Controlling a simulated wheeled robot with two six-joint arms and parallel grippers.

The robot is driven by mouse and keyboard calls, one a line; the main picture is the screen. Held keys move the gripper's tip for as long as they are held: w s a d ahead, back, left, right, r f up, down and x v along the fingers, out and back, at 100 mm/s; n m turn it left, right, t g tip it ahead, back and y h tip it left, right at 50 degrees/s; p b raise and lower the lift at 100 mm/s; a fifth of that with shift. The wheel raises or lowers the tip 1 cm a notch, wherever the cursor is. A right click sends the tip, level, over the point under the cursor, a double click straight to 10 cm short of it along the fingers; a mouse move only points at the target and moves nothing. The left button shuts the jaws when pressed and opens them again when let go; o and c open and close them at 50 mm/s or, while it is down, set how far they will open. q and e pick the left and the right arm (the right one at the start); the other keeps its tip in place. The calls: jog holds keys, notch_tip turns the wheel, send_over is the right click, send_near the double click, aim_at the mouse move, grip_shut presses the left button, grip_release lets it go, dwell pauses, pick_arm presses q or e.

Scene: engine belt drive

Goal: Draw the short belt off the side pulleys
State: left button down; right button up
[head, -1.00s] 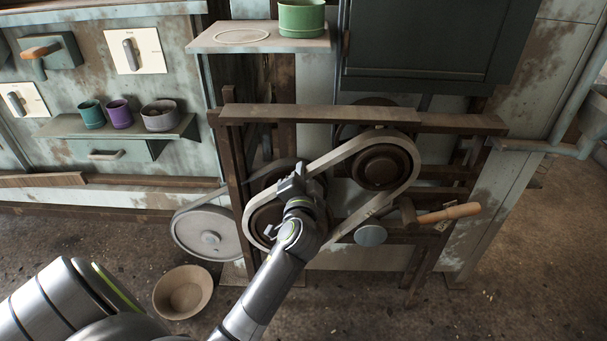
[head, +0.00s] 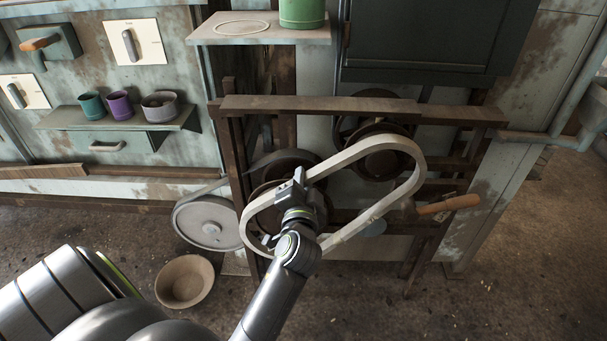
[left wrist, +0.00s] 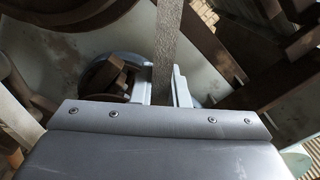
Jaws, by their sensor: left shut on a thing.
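The short belt (head: 372,216) is a pale grey loop in the head view. It stands in front of the side pulleys, lower than their rims and apart from the right one. My left gripper (head: 297,181) is shut on its upper strand near the left end. In the left wrist view the belt (left wrist: 167,38) runs up from between the jaws (left wrist: 168,88). The right pulley (head: 383,164) is rusty brown and shows above and inside the loop. The left pulley (head: 263,212) is partly hidden by the belt and my gripper. My right gripper is not in view.
A rusty frame (head: 460,117) surrounds the pulleys. A wooden-handled mallet (head: 448,205) is close to the belt's right end. Another belt runs to a grey wheel (head: 207,222) at the left. A bowl (head: 184,281) stands on the floor. The floor at front right is clear.

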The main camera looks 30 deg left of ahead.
pick_arm(q)
jog(key=v, duration=0.5)
dwell(0.4)
jog(key=shift+f, duration=0.1)
